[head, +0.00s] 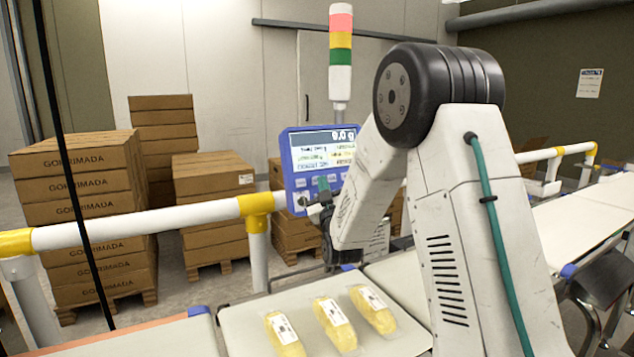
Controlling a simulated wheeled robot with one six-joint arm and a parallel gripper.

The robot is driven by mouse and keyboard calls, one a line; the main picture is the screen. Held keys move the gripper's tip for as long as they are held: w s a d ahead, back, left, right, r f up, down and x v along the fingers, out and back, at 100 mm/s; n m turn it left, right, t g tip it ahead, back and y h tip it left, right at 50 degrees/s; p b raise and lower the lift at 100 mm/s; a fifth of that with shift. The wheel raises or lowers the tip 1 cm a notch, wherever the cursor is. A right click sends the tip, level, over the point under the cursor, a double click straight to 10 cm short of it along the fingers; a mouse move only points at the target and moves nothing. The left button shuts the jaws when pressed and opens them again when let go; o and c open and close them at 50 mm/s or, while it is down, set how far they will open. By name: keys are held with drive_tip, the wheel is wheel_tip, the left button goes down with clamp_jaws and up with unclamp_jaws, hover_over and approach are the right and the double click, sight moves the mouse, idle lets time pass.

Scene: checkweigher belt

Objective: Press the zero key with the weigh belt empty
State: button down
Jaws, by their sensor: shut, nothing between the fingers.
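The blue indicator panel (288,160) stands behind the belt, its screen lit with large digits that look like 0.0 and smaller lines of text. A row of small keys (301,183) runs along its lower edge; I cannot tell which one is the zero key. My gripper (321,190) is shut and empty, in front of the lower part of the panel and partly covering the keys. I cannot tell whether it touches one. Three yellow packs with white labels (334,322) lie on a pale belt section (240,318); whether this is the weigh belt is unclear.
A white guard rail with yellow joints (140,228) runs behind the belt. A red, yellow and green signal tower (341,50) rises behind the panel. Stacked cartons on pallets (75,205) stand beyond the rail. Another belt (580,225) extends right. My arm hides the middle.

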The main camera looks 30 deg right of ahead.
drive_tip(key=shift+w+f, duration=0.1)
drive_tip(key=shift+w, duration=0.05)
drive_tip(key=shift+w, duration=0.25)
drive_tip(key=shift+w+f, duration=0.15)
drive_tip(key=shift+w, duration=0.25)
idle(0.8)
drive_tip(key=shift+s, duration=0.1)
drive_tip(key=shift+s+r, duration=0.25)
drive_tip(key=shift+s, duration=0.45)
drive_tip(key=shift+s, duration=0.1)
drive_tip(key=s, duration=0.2)
drive_tip(key=s+r, duration=0.1)
drive_tip(key=s, duration=0.1)
drive_tip(key=shift+s+r, duration=0.15)
drive_tip(key=shift+s, duration=0.15)
idle(0.7)
